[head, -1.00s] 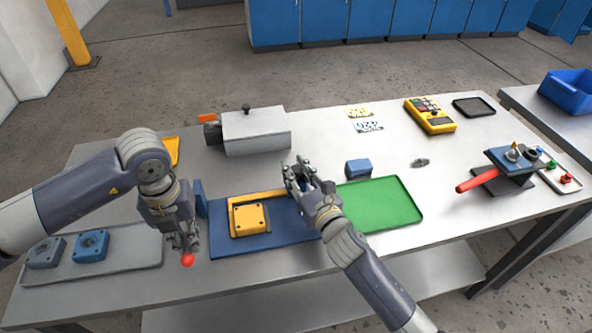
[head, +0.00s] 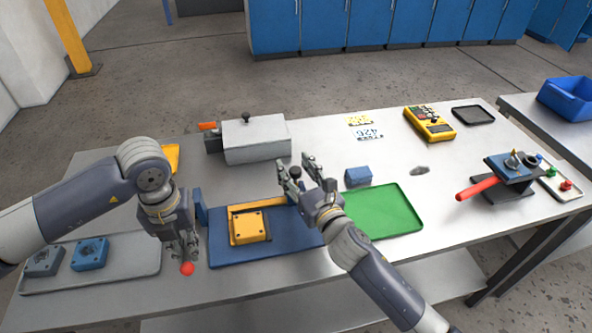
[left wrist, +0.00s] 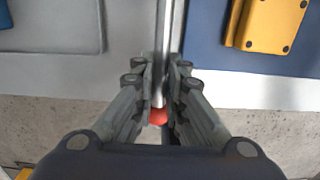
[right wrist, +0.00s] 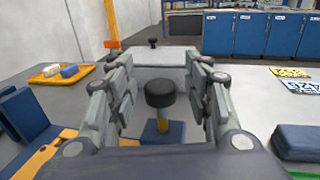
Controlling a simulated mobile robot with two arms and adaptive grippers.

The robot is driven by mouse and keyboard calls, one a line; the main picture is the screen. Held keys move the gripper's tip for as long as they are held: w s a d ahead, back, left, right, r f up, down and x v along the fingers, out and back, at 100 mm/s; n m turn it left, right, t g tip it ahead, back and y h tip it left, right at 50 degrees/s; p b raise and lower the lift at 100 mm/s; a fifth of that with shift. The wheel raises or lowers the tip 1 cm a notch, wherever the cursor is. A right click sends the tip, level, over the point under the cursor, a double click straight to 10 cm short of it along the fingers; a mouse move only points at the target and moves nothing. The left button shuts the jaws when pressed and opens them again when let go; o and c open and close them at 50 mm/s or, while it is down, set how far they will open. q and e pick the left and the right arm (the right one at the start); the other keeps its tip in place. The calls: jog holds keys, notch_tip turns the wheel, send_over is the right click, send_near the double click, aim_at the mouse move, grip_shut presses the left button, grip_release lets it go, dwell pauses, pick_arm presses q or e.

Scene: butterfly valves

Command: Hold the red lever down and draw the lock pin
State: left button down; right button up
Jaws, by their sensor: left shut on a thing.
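The red lever shows as a red ball end (head: 187,268) at the table's front edge, and as a grey rod (left wrist: 160,45) in the left wrist view. My left gripper (head: 185,250) is shut on the rod just above the ball, fingers on both sides. The lock pin has a black knob (right wrist: 160,93) on a yellow stem above a blue base in the right wrist view; the knob also shows in the head view (head: 295,172). My right gripper (head: 295,163) is open, its fingers on either side of the knob, apparently not touching it.
A blue plate (head: 235,253) carries a yellow block (head: 249,226). A green tray (head: 385,215) and small blue block (head: 358,173) lie to the right. A grey tray (head: 135,280) with two blocks is left. A grey box (head: 256,140) stands behind.

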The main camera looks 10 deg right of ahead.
jog(key=shift+s+d+f, duration=0.1)
jog(key=shift+s+f, duration=0.05)
jog(key=shift+s, duration=0.4)
jog(key=v, duration=1.1)
pick_arm(q)
jog(key=shift+w+r+g+p, duration=0.25)
jog(key=shift+r+g+p, duration=0.3)
jog(key=shift+r+p, duration=0.45)
jog(key=shift+w+r+g+p, duration=0.2)
jog(key=shift+r+g+p, duration=0.35)
jog(key=shift+r+p, duration=0.45)
pick_arm(e)
notch_tip(320, 180, up, 4)
jog(key=shift+w+f, duration=0.1)
jog(key=shift+w, duration=0.05)
pick_arm(q)
jog(key=c, duration=1.5)
grip_release()
jog(key=shift+s, duration=0.1)
